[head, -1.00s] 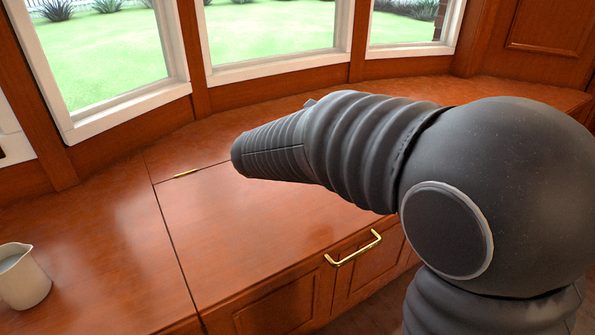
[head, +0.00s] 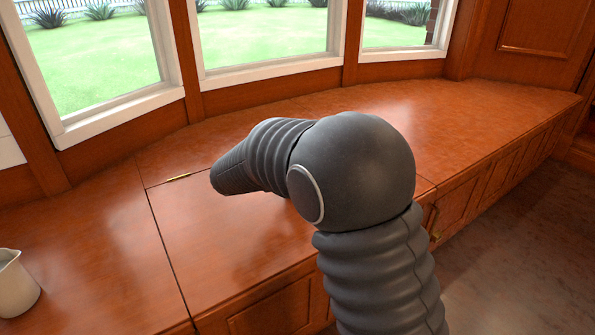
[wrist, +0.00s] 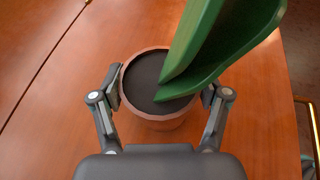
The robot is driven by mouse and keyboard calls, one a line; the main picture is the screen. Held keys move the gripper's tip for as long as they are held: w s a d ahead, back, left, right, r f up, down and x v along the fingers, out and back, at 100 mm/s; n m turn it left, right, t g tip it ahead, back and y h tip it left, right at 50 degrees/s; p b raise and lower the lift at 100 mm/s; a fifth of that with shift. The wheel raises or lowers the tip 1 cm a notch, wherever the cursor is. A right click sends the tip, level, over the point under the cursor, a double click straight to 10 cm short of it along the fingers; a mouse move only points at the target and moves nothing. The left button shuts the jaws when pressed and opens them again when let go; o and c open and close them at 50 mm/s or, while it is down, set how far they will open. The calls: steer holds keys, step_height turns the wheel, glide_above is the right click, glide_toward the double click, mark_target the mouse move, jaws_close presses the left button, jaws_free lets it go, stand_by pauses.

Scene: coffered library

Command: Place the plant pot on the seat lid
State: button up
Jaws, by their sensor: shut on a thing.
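In the wrist view, the plant pot (wrist: 155,121) is terracotta-coloured with dark soil and long thick green leaves (wrist: 222,50). My gripper (wrist: 160,92) is shut on it, one finger on each side of the rim. The pot is roughly upright over reddish-brown polished wood. I cannot tell whether its base touches the wood. The seat lid (head: 225,235) is a wooden panel in the window seat, lying flat, with a dark seam along its left side. It also shows in the wrist view (wrist: 60,120). My arm hides the pot and gripper in the head view.
A cream jug (head: 15,285) stands on the seat left of the lid. A brass hinge (head: 178,177) lies at the lid's back left. A brass handle (wrist: 309,127) shows at the wrist view's right edge. The bench (head: 480,105) is clear at the right.

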steer(key=shift+f, duration=0.1)
steer(key=o, duration=1.6)
steer(key=shift+f, duration=0.1)
steer(key=shift+o, duration=0.2)
